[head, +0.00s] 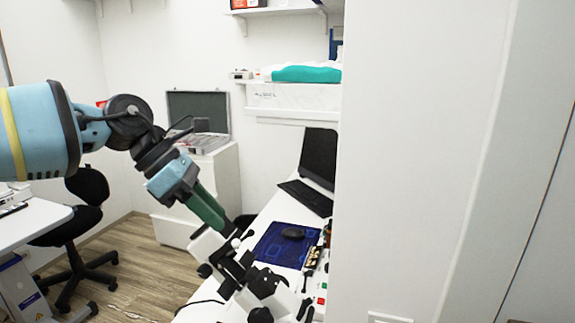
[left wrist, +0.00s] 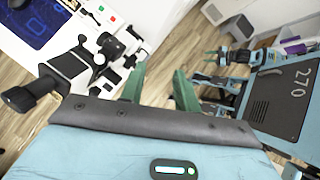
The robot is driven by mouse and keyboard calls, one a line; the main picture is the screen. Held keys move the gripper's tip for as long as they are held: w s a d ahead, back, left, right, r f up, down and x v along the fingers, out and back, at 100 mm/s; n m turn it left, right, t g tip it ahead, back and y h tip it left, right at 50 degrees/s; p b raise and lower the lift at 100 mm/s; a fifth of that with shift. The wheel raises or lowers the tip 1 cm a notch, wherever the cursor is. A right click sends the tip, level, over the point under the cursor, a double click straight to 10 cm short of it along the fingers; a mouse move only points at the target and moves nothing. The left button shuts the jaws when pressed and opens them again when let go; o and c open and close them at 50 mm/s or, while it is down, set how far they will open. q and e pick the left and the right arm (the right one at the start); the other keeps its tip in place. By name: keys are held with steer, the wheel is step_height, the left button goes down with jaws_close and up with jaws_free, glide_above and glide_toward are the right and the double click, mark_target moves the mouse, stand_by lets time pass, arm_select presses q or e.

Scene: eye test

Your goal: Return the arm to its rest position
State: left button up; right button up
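My left arm (head: 40,130) comes in from the left in the head view, bent at the wrist and slanting down to the right. Its gripper (head: 218,222) has green fingers that point down toward a white and black microscope, and the fingers overlap it in this view. In the left wrist view the two green fingers of the left gripper (left wrist: 160,72) stand apart with nothing between them, so it is open and empty.
The microscope (head: 262,283) stands on a white bench with a blue mat (head: 285,246), a mouse (head: 293,233) and a laptop (head: 318,160). A white wall fills the right. A black chair (head: 80,235) stands at left. Wooden floor (head: 135,265) is free between.

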arm_select(q)
steer(key=s+d+f+n+t+h, duration=0.1)
steer(key=s+d+f+n+h, duration=0.2)
steer(key=d+f+n+h, duration=0.55)
steer(key=s+d+f+n+t+h, duration=0.1)
steer(key=s+d+f+n+h, duration=0.4)
steer(key=f, duration=0.6)
steer(key=s+a+f+n+t+y, duration=0.3)
steer(key=a+f+n+t+y, duration=0.25)
steer(key=a+f+n, duration=0.4)
steer(key=s+a+f+n+t+y, duration=0.4)
steer(key=a+f+n+y, duration=0.2)
steer(key=f+n, duration=0.65)
steer(key=s+a+f+n+g+y, duration=0.2)
steer(key=s+a+f+n+y, duration=0.2)
steer(key=s+a+f, duration=0.5)
steer(key=s+a+f+n+g+y, duration=0.2)
steer(key=s+a+n+y, duration=0.25)
steer(key=s+a, duration=0.55)
steer(key=d+n, duration=0.5)
steer(key=d, duration=0.8)
steer(key=shift+s+d+r+t+h+p, duration=0.2)
steer(key=shift+s+d+t+h+p, duration=0.15)
steer(key=shift+s+t+h+p, duration=0.1)
